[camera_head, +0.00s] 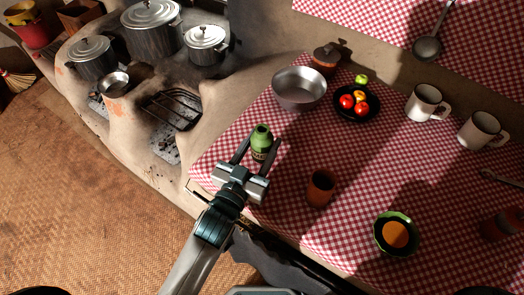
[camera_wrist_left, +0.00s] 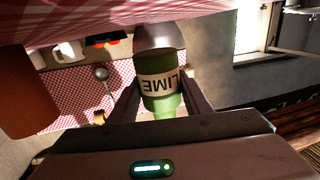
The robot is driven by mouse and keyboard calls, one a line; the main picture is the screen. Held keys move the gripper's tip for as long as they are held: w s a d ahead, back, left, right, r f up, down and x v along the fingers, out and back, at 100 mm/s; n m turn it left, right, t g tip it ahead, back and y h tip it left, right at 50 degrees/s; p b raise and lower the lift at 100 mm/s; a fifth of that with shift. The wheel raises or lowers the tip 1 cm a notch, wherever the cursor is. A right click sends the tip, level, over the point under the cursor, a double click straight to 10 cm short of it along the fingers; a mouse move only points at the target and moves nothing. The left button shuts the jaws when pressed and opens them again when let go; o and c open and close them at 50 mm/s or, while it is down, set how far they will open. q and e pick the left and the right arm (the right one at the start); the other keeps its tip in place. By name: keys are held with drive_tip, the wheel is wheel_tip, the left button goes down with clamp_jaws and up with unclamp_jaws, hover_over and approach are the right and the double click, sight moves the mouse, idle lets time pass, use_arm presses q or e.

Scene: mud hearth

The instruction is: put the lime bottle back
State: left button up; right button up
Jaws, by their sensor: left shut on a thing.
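My right gripper is not in view.
On the checked cloth (camera_head: 335,145), a metal bowl (camera_head: 299,89) stands behind the bottle and a clay cup (camera_head: 321,188) to its right. A plate of fruit (camera_head: 357,103), mugs (camera_head: 427,103) and a green-rimmed bowl (camera_head: 397,234) are further right. The stove with pots (camera_head: 206,45) is back left.

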sight(258, 161)
use_arm(q)
drive_tip(key=shift+f, duration=1.85)
drive_tip(key=shift+f, duration=0.1)
drive_tip(key=o, duration=1.1)
drive_tip(key=shift+o, duration=0.2)
